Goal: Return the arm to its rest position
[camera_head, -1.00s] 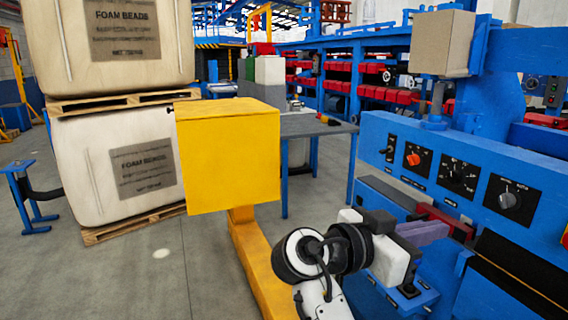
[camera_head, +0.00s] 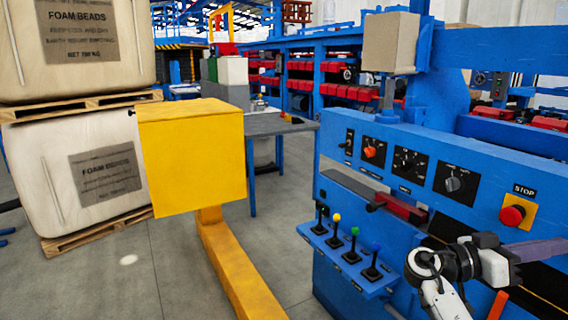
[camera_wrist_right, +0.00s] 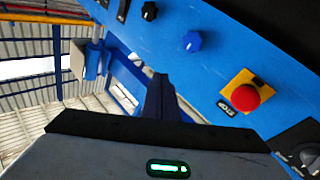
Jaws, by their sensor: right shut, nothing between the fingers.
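My right arm comes in at the lower right of the head view. Its right gripper (camera_head: 548,248) has purple fingers that point right, in front of the blue control panel (camera_head: 335,195) and below the red stop button (camera_head: 512,215). In the right wrist view the right gripper (camera_wrist_right: 160,82) shows its dark fingers together, with nothing between them. The red stop button (camera_wrist_right: 245,97) on its yellow plate is to the right of the fingers there, apart from them. My left gripper is not in view.
Several coloured levers (camera_head: 354,246) stand on a blue ledge left of my right arm. A yellow box (camera_head: 190,160) on a yellow post stands further left. Foam bead sacks (camera_head: 85,185) on pallets are at the far left. Grey floor (camera_head: 150,275) between them is clear.

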